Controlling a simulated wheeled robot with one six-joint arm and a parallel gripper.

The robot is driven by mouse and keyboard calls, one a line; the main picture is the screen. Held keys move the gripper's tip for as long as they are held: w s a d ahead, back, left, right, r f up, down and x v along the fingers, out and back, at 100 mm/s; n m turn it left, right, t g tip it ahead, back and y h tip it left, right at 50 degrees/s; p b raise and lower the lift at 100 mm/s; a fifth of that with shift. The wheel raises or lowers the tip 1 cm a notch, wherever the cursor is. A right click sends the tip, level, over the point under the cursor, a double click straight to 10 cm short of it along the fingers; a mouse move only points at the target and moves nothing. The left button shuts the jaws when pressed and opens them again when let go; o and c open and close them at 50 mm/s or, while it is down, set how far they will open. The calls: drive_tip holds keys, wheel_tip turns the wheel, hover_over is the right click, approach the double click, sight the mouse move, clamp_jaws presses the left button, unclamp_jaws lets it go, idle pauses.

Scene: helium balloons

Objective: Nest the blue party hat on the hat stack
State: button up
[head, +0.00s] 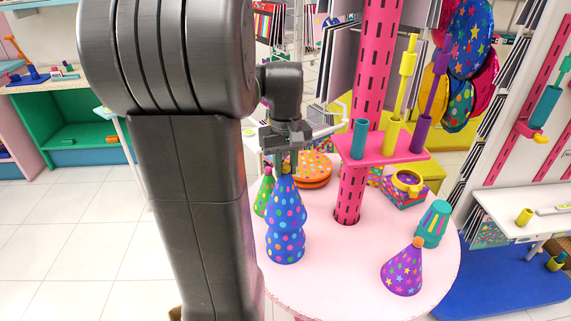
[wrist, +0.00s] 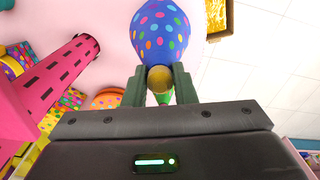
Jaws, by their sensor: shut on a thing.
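The blue party hat (head: 286,203) with coloured dots is upright at the left of the round pink table. It sits over the hat stack (head: 286,247), whose lower part shows as a dotted blue hat beneath its rim. Whether it touches or is fully seated I cannot tell. My gripper (head: 286,170) is above the hat, shut on its tip. In the wrist view my gripper (wrist: 159,84) has its fingers either side of the hat's yellow tip ball (wrist: 159,78), with the dotted blue cone (wrist: 160,32) beyond. The stack is hidden there.
A green hat (head: 262,196) stands close behind the stack. Orange dotted discs (head: 314,168) and a pink post (head: 350,195) with a pegged shelf (head: 383,146) are further right. A purple hat (head: 402,273) and a teal object (head: 433,224) stand at the right. The table's front middle is clear.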

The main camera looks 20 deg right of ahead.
sight(285, 178)
drive_tip(key=shift+f+b, duration=1.25)
drive_tip(key=shift+f, duration=0.9)
drive_tip(key=o, duration=1.1)
drive_tip(key=shift+r, duration=0.15)
wheel_tip(285, 178, up, 14)
drive_tip(key=shift+f+p, duration=0.2)
drive_tip(key=shift+p, duration=0.4)
drive_tip(key=shift+f, duration=0.1)
wheel_tip(285, 178, down, 14)
drive_tip(key=shift+r+b, duration=0.15)
drive_tip(key=shift+b, duration=0.45)
drive_tip(key=shift+r, duration=0.3)
drive_tip(key=shift+f, duration=0.1)
